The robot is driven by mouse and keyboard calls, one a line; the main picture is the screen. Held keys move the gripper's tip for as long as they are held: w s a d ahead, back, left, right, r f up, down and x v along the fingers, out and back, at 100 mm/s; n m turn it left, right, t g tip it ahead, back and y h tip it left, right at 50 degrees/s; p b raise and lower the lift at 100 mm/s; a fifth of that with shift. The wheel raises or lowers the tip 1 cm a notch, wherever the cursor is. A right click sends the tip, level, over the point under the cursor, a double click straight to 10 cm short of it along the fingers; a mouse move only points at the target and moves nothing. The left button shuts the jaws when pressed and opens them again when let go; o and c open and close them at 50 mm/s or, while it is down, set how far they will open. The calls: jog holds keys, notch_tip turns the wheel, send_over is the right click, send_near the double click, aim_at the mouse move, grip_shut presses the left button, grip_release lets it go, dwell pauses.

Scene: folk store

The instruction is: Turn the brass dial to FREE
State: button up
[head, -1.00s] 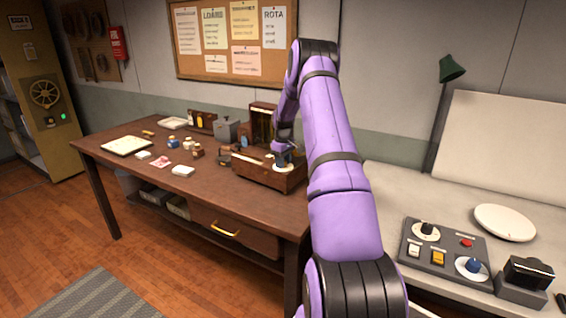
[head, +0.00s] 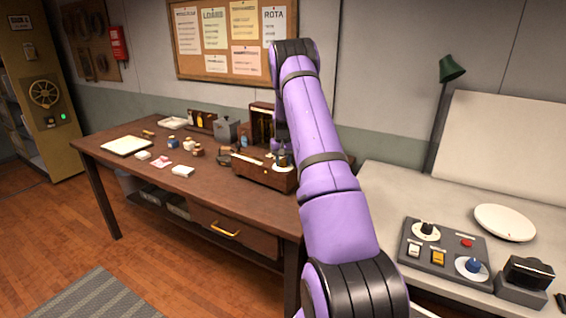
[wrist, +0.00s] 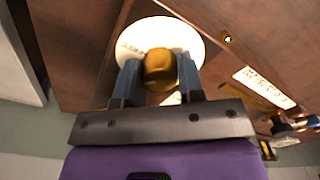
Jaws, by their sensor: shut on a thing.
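The brass dial (wrist: 160,70) is a rounded golden knob on a round white plate (wrist: 150,33) set in a brown wooden surface. The plate carries small marks left of the knob, too small to read. In the wrist view my gripper (wrist: 160,63) has its two blue-grey fingers on either side of the knob, shut on it. In the head view my gripper is over the wooden box (head: 258,176) on the brown table, largely hidden by my purple arm. Which word the dial points to cannot be told.
A cream label (wrist: 262,86) with unreadable writing lies beside the plate. The brown table (head: 140,178) also bears a tray (head: 126,145), a grey box (head: 227,130) and several small items. A grey control panel (head: 440,254) with its own knobs sits on the right bench.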

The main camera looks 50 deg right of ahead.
aim_at(283, 161)
jog(key=m, duration=0.4)
jog(key=shift+m, duration=2.2)
jog(key=o, duration=0.9)
jog(key=shift+r, duration=0.15)
notch_tip(283, 161, up, 10)
jog(key=shift+r, duration=0.25)
